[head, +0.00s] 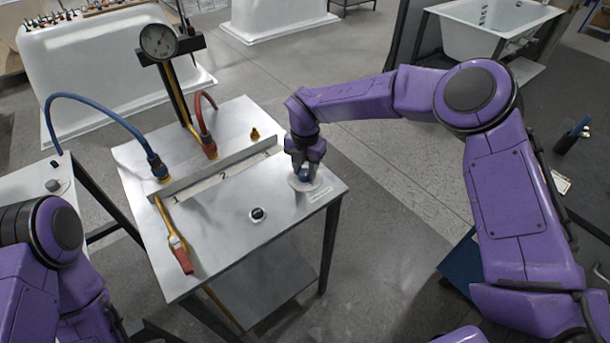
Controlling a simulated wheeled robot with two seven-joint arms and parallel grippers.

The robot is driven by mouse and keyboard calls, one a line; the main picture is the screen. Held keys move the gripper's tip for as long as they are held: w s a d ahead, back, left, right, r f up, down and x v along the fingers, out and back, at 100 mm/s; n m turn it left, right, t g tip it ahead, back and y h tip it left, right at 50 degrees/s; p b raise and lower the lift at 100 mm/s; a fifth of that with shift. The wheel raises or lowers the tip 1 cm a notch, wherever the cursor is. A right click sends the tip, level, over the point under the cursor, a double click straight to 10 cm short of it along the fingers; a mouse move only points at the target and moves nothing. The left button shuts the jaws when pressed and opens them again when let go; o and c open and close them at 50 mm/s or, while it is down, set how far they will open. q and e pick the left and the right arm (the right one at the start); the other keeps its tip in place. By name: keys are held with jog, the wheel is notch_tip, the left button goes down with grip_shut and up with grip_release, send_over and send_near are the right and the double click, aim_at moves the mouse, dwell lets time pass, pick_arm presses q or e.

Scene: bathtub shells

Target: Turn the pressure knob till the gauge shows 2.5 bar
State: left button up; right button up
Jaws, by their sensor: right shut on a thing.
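The pressure knob (309,185) is a small blue-grey piece on a pale round plate at the table's right side. My right gripper (306,178) points down and is shut on the knob, hiding most of it. My left gripper is not in view; only part of that arm shows at the lower left.
White tub shells (90,65) stand behind. The table's front middle is mostly clear.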

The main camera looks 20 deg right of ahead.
aim_at(305, 171)
jog(key=o, duration=1)
jog(key=shift+o, duration=0.2)
notch_tip(305, 171, up, 11)
jog(key=b, duration=0.2)
jog(key=shift+f, duration=0.2)
